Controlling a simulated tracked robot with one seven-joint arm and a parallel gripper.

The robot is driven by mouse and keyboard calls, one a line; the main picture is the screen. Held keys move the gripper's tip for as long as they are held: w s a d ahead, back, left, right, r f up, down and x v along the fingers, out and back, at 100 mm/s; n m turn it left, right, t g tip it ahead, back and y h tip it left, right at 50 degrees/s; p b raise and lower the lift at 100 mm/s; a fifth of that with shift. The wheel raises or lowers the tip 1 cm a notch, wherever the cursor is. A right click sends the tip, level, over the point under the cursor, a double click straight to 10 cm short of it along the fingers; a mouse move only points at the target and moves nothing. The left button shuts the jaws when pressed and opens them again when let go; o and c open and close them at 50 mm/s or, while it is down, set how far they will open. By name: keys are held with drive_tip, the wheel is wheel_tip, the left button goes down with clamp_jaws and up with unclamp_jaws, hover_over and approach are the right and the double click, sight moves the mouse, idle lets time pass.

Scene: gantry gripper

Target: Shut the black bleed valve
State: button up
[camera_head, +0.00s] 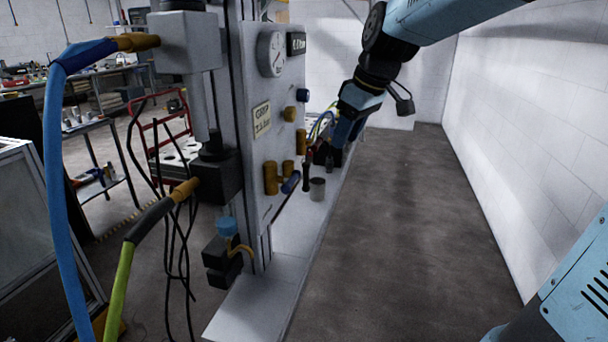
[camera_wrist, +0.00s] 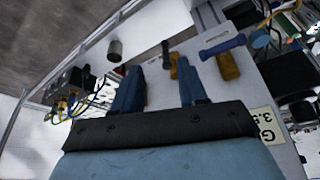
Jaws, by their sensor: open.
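The black bleed valve has a dark lever (camera_head: 306,176) on the grey panel's lower right side, beside brass fittings. In the wrist view the black lever (camera_wrist: 165,54) stands by a brass body (camera_wrist: 174,68), and it appears between my two blue fingertips. My gripper (camera_head: 341,138) is at the panel's right edge, above and right of the lever in the head view. In the wrist view my gripper (camera_wrist: 158,76) is open, with nothing seen held. I cannot tell how far the lever is from the fingers.
A blue-handled valve (camera_wrist: 222,46) is close beside the black one; its handle (camera_head: 291,182) also shows in the head view. A grey cup (camera_head: 317,189) stands on the ledge. The panel (camera_head: 262,150) carries a gauge (camera_head: 272,53). Open floor (camera_head: 400,230) lies right.

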sight(306, 175)
drive_tip(key=w+a+f+n+g, duration=0.1)
drive_tip(key=w+a+n, duration=0.1)
drive_tip(key=w+a, duration=0.25)
drive_tip(key=shift+y, duration=0.3)
drive_tip(key=x, duration=1.3)
drive_tip(key=shift+w+d+f, duration=0.25)
drive_tip(key=shift+w, duration=0.1)
drive_tip(key=shift+c, duration=0.2)
clamp_jaws()
